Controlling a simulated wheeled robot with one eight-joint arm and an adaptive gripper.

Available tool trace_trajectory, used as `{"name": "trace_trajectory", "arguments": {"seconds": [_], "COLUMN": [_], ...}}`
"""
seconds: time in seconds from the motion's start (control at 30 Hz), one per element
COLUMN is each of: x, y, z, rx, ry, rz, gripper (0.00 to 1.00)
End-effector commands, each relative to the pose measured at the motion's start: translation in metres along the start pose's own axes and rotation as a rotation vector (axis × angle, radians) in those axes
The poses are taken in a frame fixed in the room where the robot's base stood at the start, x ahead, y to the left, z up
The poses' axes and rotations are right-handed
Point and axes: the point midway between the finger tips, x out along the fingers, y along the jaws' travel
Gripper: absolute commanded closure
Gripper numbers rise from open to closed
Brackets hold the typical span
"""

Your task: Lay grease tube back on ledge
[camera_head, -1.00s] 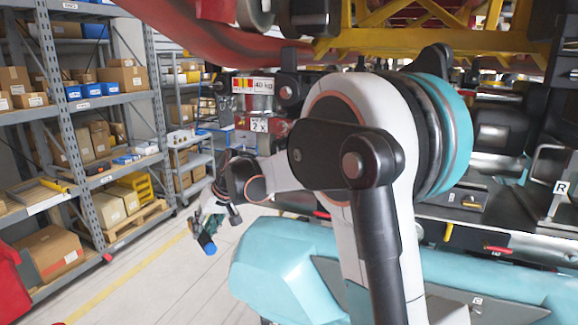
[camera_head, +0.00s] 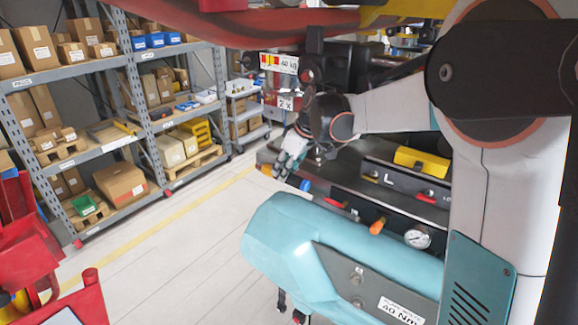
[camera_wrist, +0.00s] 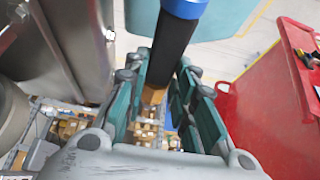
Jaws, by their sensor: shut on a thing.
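The grease tube (camera_wrist: 173,48) is a black cylinder with a blue cap at the top of the wrist view. My gripper (camera_wrist: 160,85) has its teal fingers shut on either side of it. In the head view my gripper (camera_head: 290,158) is in front of the left end of a dark ledge (camera_head: 347,180), and the tube's blue cap (camera_head: 305,185) shows just below the fingers. The rest of the tube is mostly hidden there. I cannot tell whether the tube touches the ledge.
A yellow-topped black box (camera_head: 422,160) stands on the ledge. A pressure gauge (camera_head: 417,238) and an orange knob (camera_head: 377,226) are below its front edge. A red cart (camera_wrist: 270,95) is at the right in the wrist view. Shelving (camera_head: 140,110) stands at left beyond open floor.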

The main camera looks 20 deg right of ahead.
Motion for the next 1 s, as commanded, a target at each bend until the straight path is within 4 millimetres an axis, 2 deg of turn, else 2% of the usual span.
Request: {"name": "trace_trajectory", "arguments": {"seconds": [0.37, 1.0], "x": [0.003, 0.052], "y": [0.0, 0.0], "z": [0.002, 0.026], "rx": [0.002, 0.002], "ry": [0.001, 0.001], "rz": [0.002, 0.002], "gripper": [1.0, 1.0]}}
